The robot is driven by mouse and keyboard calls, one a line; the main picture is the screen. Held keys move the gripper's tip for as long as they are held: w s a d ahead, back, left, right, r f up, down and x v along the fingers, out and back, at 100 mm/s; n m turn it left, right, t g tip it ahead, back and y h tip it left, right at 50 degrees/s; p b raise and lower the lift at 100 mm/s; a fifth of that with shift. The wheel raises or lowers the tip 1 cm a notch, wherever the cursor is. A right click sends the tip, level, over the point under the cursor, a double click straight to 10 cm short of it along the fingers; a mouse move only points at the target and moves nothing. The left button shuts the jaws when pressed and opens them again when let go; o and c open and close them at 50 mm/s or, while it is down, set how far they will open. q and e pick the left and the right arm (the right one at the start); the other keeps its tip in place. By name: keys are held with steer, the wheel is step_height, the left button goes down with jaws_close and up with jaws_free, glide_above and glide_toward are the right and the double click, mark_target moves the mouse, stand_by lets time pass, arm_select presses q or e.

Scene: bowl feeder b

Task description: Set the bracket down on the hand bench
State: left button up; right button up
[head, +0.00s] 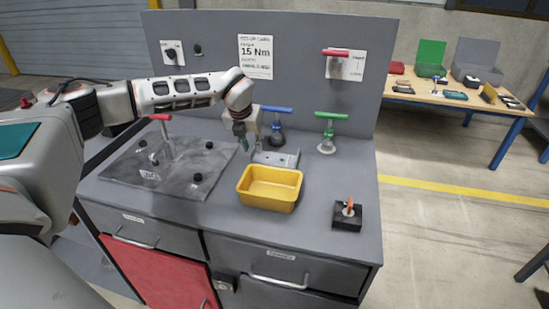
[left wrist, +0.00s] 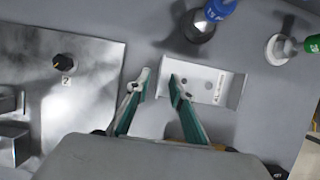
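The bracket (head: 276,158) is a light grey metal piece with holes, on the grey bench top (head: 335,178) behind the yellow bin. It also shows in the left wrist view (left wrist: 217,87), appearing to lie flat. My left gripper (head: 248,148) is low over the bench at the bracket's left end. In the left wrist view my left gripper's fingers (left wrist: 158,86) are apart. The right finger overlaps the bracket's left part, and the left finger is beyond its left edge. Whether either finger touches the bracket I cannot tell. My right gripper is not in view.
A yellow bin (head: 270,188) stands in front of the bracket. A blue-handled tool (head: 277,128) and a green-handled tool (head: 328,133) stand behind it. A metal fixture plate (head: 168,165) is to the left. A black block (head: 347,216) is at front right. Bench right of the bin is mostly clear.

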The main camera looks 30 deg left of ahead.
arm_select(q)
steer(key=shift+x, duration=0.85)
steer(key=shift+r, duration=0.1)
jaws_close()
